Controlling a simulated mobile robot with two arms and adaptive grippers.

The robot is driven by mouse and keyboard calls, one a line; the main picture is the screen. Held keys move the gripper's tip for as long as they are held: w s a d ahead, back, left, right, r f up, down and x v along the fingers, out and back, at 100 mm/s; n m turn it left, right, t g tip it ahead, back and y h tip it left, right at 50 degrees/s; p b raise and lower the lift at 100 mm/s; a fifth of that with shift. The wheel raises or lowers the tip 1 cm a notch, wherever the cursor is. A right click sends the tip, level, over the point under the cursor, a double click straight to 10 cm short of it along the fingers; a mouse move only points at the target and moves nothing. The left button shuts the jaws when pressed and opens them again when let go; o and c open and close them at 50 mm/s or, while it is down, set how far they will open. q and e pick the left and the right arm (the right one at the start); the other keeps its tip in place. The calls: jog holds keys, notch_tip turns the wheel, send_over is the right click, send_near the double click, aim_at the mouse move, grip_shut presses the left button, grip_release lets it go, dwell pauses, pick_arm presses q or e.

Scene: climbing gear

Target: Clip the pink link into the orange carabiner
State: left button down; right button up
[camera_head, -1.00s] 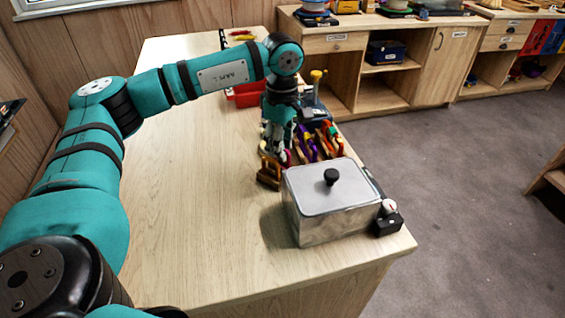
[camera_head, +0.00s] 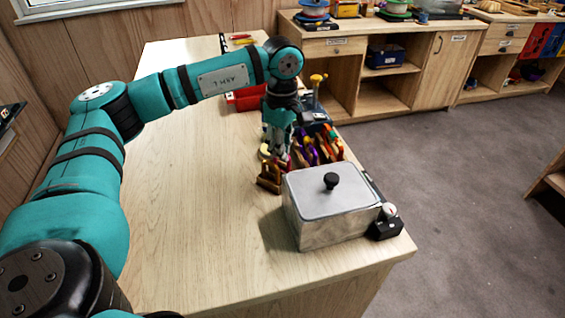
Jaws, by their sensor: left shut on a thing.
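My left gripper (camera_head: 276,152) points down over the row of climbing gear near the table's right edge. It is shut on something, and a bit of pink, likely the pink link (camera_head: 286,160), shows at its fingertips. A small brown-orange stand (camera_head: 268,178) is just below and in front of the fingers. The orange carabiner cannot be told apart for sure; orange pieces (camera_head: 334,145) show in the coloured row to the right of the gripper. Whether the pink link touches any carabiner is too small to tell. My right gripper is not in view.
A lidded metal box (camera_head: 335,205) stands in front of the gear, with a small black device (camera_head: 385,228) at its right. A red tray (camera_head: 245,98) and a blue item with a yellow knob (camera_head: 318,92) are behind. The table's (camera_head: 200,200) left and middle are clear.

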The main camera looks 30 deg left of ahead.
pick_arm(q)
jog(key=shift+r+p, duration=2.45)
jog(key=shift+r, duration=1.1)
